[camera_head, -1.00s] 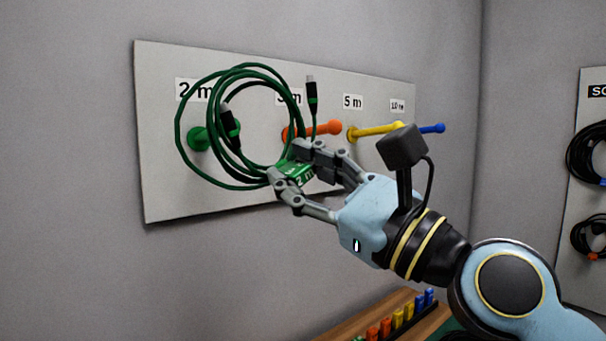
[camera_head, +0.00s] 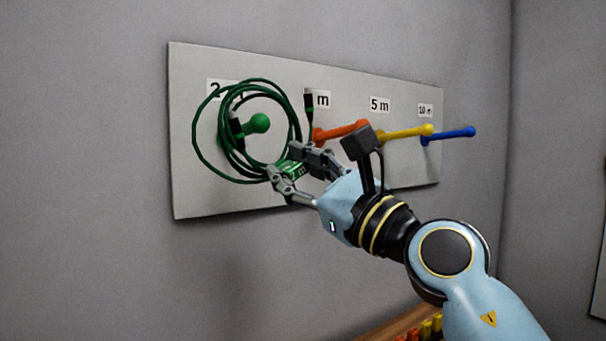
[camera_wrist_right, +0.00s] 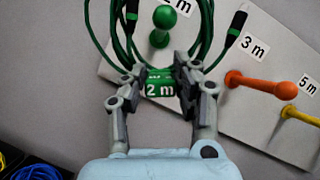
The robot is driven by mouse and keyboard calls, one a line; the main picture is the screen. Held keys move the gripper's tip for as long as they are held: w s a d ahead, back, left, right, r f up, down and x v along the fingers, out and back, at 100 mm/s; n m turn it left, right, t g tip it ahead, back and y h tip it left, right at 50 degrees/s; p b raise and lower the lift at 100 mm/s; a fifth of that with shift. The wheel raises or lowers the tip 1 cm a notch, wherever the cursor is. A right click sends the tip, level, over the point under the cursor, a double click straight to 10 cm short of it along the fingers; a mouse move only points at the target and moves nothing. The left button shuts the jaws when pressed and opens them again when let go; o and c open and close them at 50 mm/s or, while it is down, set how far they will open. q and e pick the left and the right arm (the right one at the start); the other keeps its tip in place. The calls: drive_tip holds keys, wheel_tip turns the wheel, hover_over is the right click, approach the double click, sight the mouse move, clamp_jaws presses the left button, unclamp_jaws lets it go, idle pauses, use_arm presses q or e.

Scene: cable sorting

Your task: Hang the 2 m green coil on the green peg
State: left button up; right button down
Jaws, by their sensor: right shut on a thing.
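In the right wrist view the tag (camera_wrist_right: 160,89) sits between both fingers (camera_wrist_right: 158,84). The green peg (camera_head: 259,123) sticks out from the board, and its round knob shows inside the coil's opening, near the middle. In the wrist view the peg (camera_wrist_right: 160,38) also shows between the strands, uncovered. The coil appears to surround the peg; its exact depth along the peg is hard to tell. My left gripper is out of view.
The orange peg (camera_head: 340,131) is just right of the coil, close to a loose cable plug (camera_head: 309,100). Yellow (camera_head: 405,133) and blue (camera_head: 450,135) pegs stand farther right on the grey board (camera_head: 190,195). Left of the board the wall is clear.

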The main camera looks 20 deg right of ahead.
drive_tip(key=shift+w+a+f+b, duration=0.15)
drive_tip(key=shift+w+b, duration=0.2)
drive_tip(key=shift+w, duration=0.5)
drive_tip(key=shift+w+a+f+b, duration=0.1)
drive_tip(key=shift+w+a+b, duration=0.2)
drive_tip(key=shift+w, duration=0.55)
drive_tip(key=shift+w+a+f+b, duration=0.15)
drive_tip(key=shift+w+b, duration=0.25)
drive_tip(key=shift+w, duration=0.45)
drive_tip(key=w+f+b, duration=0.2)
drive_tip(key=w+b, duration=0.2)
drive_tip(key=w, duration=0.1)
drive_tip(key=shift+w+a+f, duration=0.2)
drive_tip(key=shift+a+f, duration=0.1)
drive_tip(key=shift+a, duration=0.1)
drive_tip(key=c, duration=0.9)
unclamp_jaws()
